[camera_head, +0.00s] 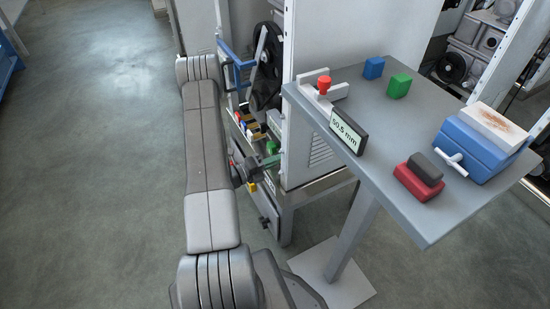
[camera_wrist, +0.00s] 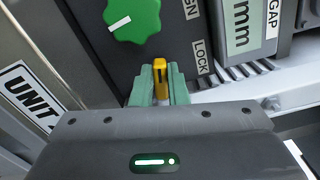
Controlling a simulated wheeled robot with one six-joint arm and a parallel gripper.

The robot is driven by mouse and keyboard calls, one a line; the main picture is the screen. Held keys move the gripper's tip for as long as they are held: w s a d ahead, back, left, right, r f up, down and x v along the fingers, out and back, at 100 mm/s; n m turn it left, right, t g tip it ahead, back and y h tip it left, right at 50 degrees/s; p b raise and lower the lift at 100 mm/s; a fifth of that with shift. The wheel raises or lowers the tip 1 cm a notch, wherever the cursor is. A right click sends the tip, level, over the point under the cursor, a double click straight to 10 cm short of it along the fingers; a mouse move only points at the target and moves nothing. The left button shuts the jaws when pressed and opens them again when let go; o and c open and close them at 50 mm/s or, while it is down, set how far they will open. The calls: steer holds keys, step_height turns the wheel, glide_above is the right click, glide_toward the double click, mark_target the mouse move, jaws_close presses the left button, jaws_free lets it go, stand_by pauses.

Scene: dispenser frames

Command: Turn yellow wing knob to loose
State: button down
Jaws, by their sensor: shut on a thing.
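The yellow wing knob (camera_wrist: 161,82) shows in the wrist view at the middle, on a dark panel. It stands roughly upright in the picture, with a dark mark on its face. My gripper (camera_wrist: 160,72) has green fingers, one on each side of the knob, and is shut on it. A label reading LOCK (camera_wrist: 201,57) is just right of the knob. Another label, partly cut off and ending in GN, is above that. The base of the knob is hidden by my gripper. In the head view I cannot make out the knob clearly.
A green knob (camera_wrist: 132,18) with a white mark sits above left on the panel. A display reading mm (camera_wrist: 240,25) is at the upper right. A grey table (camera_head: 425,215) with blocks and a 50.5 mm gauge (camera_head: 343,131) stands right of my arm. Open floor lies left.

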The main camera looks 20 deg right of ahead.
steer(key=shift+f+n+p, duration=0.15)
steer(key=shift+n+p, duration=0.25)
steer(key=shift+n, duration=1.1)
steer(key=c, duration=1.7)
jaws_free()
steer(key=shift+a, duration=0.1)
steer(key=s+a+p, duration=0.1)
steer(key=a, duration=1.2)
steer(key=shift+a, duration=0.35)
steer(key=shift+d, duration=0.15)
steer(key=shift+w+d+b, duration=0.15)
steer(key=shift+w+d, duration=0.05)
steer(key=shift+d, duration=2.05)
steer(key=shift+w+d+b, duration=0.15)
steer(key=shift+d, duration=2.1)
steer(key=shift+w+d+b, duration=0.15)
steer(key=shift+w+d, duration=0.05)
steer(key=shift+d, duration=2.05)
